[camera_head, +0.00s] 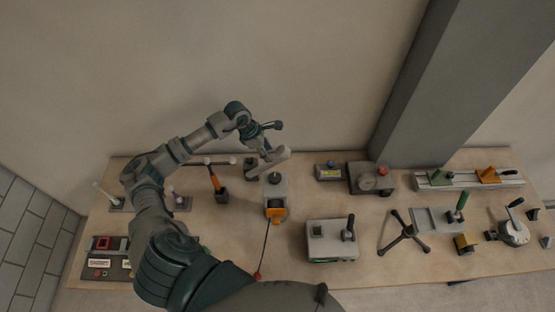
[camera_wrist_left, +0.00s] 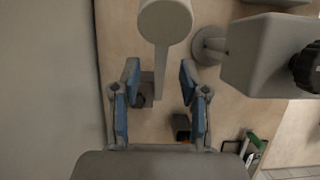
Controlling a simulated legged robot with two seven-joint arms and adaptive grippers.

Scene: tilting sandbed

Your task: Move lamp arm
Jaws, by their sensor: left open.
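My left gripper (camera_head: 270,138) is open at the back of the workbench, near the wall. In the left wrist view its two blue-padded fingers (camera_wrist_left: 159,76) stand apart, with a thin grey lamp arm (camera_wrist_left: 160,65) in the gap between them. I cannot tell whether either finger touches it. The arm ends in a round grey head (camera_wrist_left: 166,20) at the top of that view. In the head view a pale grey elongated piece (camera_head: 276,157), which looks like this lamp part, lies just below the gripper. The lamp's base is partly hidden. My right gripper is not in view.
A grey box with a black knob (camera_wrist_left: 268,55) stands close to the right of the gripper in the wrist view. A gauge block (camera_head: 370,179) and a grey pillar (camera_head: 430,85) are right.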

